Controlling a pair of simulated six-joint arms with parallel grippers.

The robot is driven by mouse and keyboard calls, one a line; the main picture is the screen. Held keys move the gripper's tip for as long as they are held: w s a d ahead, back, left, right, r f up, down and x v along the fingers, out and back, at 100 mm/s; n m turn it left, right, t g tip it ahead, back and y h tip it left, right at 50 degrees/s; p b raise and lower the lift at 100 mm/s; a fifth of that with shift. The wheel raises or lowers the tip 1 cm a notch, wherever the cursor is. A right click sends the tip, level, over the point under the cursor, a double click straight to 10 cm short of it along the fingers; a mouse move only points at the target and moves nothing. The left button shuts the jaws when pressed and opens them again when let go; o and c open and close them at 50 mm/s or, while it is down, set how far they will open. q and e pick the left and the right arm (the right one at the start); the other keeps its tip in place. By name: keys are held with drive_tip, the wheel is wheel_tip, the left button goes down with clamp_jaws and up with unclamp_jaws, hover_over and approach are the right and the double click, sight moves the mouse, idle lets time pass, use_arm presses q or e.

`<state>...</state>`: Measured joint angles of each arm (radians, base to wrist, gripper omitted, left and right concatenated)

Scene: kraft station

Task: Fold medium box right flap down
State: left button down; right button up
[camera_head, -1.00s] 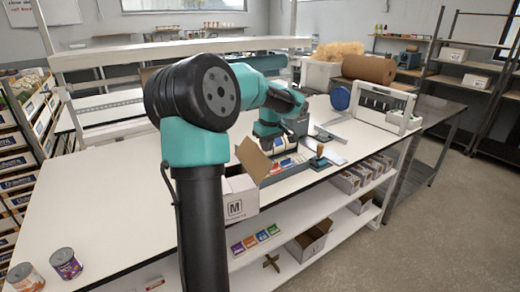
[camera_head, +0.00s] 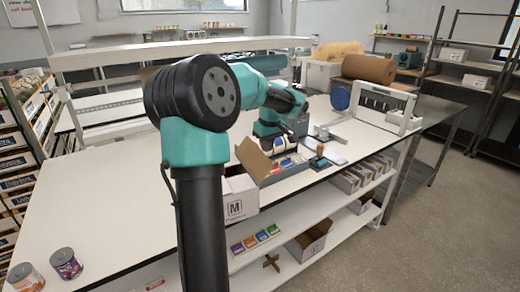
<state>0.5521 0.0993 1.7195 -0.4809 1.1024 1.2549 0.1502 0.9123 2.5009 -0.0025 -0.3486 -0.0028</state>
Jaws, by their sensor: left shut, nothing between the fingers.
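The medium box (camera_head: 240,199), with a white front marked "M", stands on the table behind my left arm, which hides its left part. A brown cardboard flap (camera_head: 254,159) stands up at a tilt on it. Other flaps are hidden or too small to tell apart. My left gripper (camera_head: 281,149) is small and partly hidden behind my arm, just beyond the raised flap. It is shut and empty, and I cannot tell whether it touches the box. My right gripper is not in view.
Small coloured packs (camera_head: 287,163) lie just right of the flap. A wooden-handled tool (camera_head: 319,154) stands further right. A white rack (camera_head: 382,106) is at the far end. Two cans (camera_head: 66,263) stand at the front left. The left tabletop (camera_head: 120,205) is mostly clear.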

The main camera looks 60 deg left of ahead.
use_arm(q)
drive_tip(key=shift+s, duration=0.1)
idle(0.3)
drive_tip(key=s, duration=0.8)
drive_tip(key=shift+a, duration=0.4)
drive_tip(key=shift+r, duration=0.1)
drive_tip(key=s, duration=0.1)
drive_tip(key=s+f, duration=0.1)
drive_tip(key=s, duration=0.1)
drive_tip(key=shift+s+a+f, duration=0.15)
drive_tip(key=shift+s+a, duration=0.05)
drive_tip(key=shift+s, duration=0.1)
idle(0.4)
